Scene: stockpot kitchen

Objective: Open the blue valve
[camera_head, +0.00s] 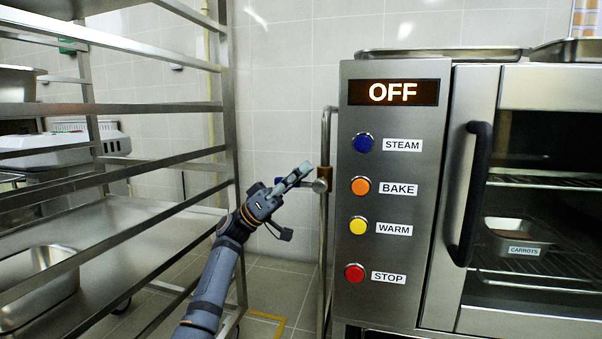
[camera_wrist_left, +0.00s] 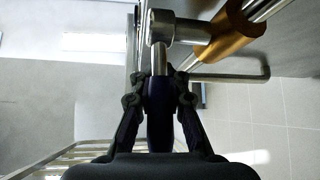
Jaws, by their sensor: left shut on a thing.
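The blue valve has a dark blue handle (camera_wrist_left: 160,112), which lies between the two fingers of my left gripper (camera_wrist_left: 160,100) in the wrist view. A metal stem and round metal hub (camera_wrist_left: 174,27) join the handle to a brass fitting (camera_wrist_left: 222,35) on a pipe. In the head view, my left gripper (camera_head: 291,192) is at the brass valve fitting (camera_head: 326,173) on the vertical pipe left of the oven panel. It is shut on the handle, and its fingers hide part of it. My right gripper is in neither view.
The oven panel (camera_head: 385,290) stands right of the pipe, with an OFF display (camera_head: 393,92) and several coloured buttons. The oven door has a black handle (camera_head: 470,190). A metal rack (camera_head: 225,110) stands close on the left of my arm.

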